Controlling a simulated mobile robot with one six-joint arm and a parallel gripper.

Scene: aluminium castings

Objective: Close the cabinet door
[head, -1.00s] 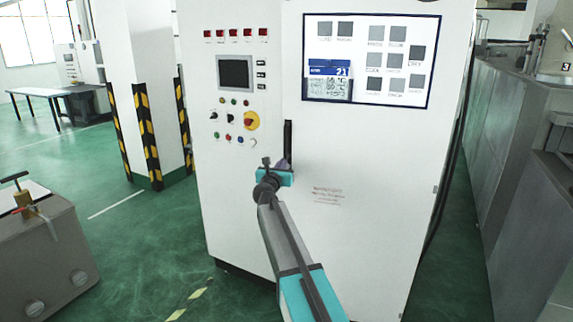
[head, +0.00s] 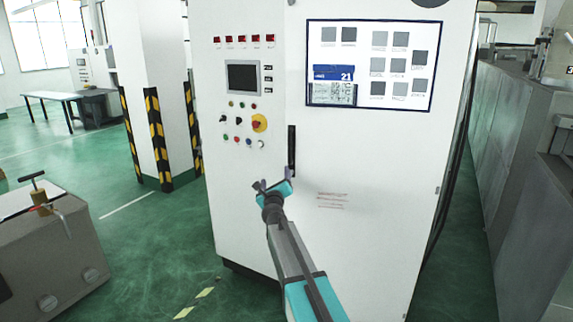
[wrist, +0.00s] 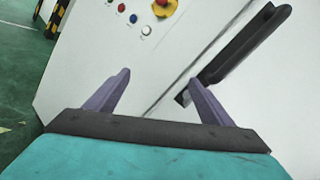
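The white cabinet (head: 228,190) fills the middle of the head view. Its door (head: 385,170) is the wide right panel, with a black vertical handle (head: 291,150) near its left edge. The door looks flush or nearly flush with the cabinet front, with a thin seam at its left; a small gap cannot be ruled out. My gripper (head: 273,184) is below and left of the handle. In the wrist view my gripper (wrist: 160,78) has its purple fingers apart and nothing between them. The handle (wrist: 240,45) lies beyond the right finger, which overlaps its lower end in the picture.
Buttons and a yellow-red knob (head: 259,123) are on the panel left of the door. A grey machine (head: 50,245) stands at left, and a striped pillar (head: 155,130) behind it. Grey casings (head: 510,150) line the right. Green floor is clear between.

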